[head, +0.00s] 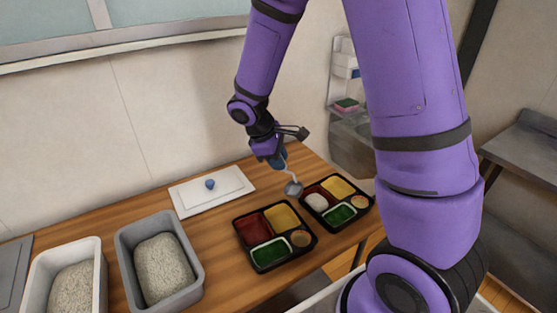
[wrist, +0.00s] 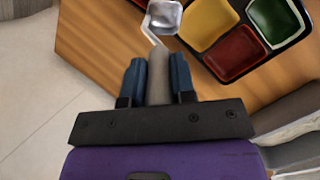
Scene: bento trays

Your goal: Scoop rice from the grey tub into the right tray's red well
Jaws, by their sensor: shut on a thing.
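My gripper (head: 275,158) is shut on the handle of a metal scoop (head: 293,188). In the wrist view the blue fingers (wrist: 156,82) clasp its grey handle, and the scoop's bowl (wrist: 165,16) looks bare. The bowl hangs near the gap between the two trays, toward their back edges. The right tray (head: 352,221) has a white rice mound (head: 317,201) in its red well. The left tray (head: 284,267) has an empty-looking red well. The grey tub (head: 195,285) holds rice.
A white tub (head: 98,266) of rice stands left of the grey tub. A white lid (head: 233,190) with a blue knob lies behind the left tray. The wall is close behind the table (head: 215,255). Bare wood shows between the grey tub and left tray.

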